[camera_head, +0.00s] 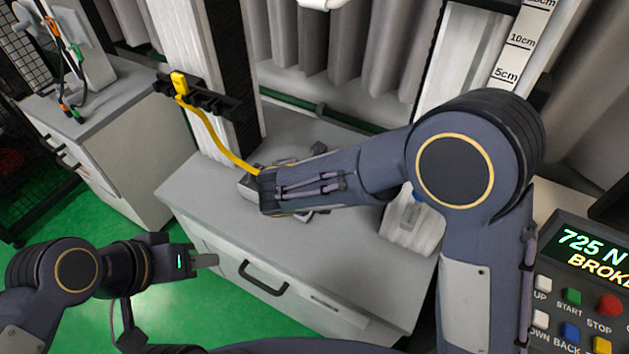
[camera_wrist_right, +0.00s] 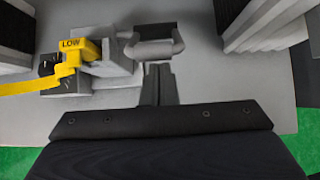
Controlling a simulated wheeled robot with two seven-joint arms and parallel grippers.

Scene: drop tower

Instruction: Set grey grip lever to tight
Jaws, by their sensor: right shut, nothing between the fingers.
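In the right wrist view, a grey looped handle (camera_wrist_right: 152,48), which looks like the grip lever, stands just ahead of my right gripper (camera_wrist_right: 158,72). That gripper is shut and empty, its tips at or very near the handle; I cannot tell whether they touch. No label for tight shows. In the head view my right forearm hides most of the fixture. My left gripper (camera_head: 205,260) hangs in front of the cabinet, away from it; its finger gap is unclear.
The grey cabinet top (camera_head: 205,190) is mostly bare. A yellow cable (camera_head: 213,135) runs from a black rail (camera_head: 215,102) to the fixture.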

